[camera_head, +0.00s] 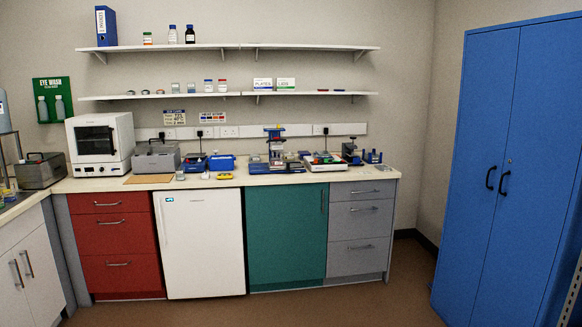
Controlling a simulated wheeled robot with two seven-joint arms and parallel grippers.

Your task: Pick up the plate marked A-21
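I cannot make out a plate marked A-21 at this distance. Several small plates and racks, too small to read, stand around a blue and grey bench device (276,148) on the far worktop. A white tray-like device (324,162) with small coloured items on it stands to its right. On the shelf above are two boxes, one of which seems labelled PLATES (262,84). Neither of my grippers is in view.
The worktop (230,182) runs along the back wall above red drawers (115,245), a white fridge (203,245), a green cupboard (286,238) and grey drawers (357,230). A tall blue cabinet (510,160) stands at right. The brown floor (385,270) before the bench is clear.

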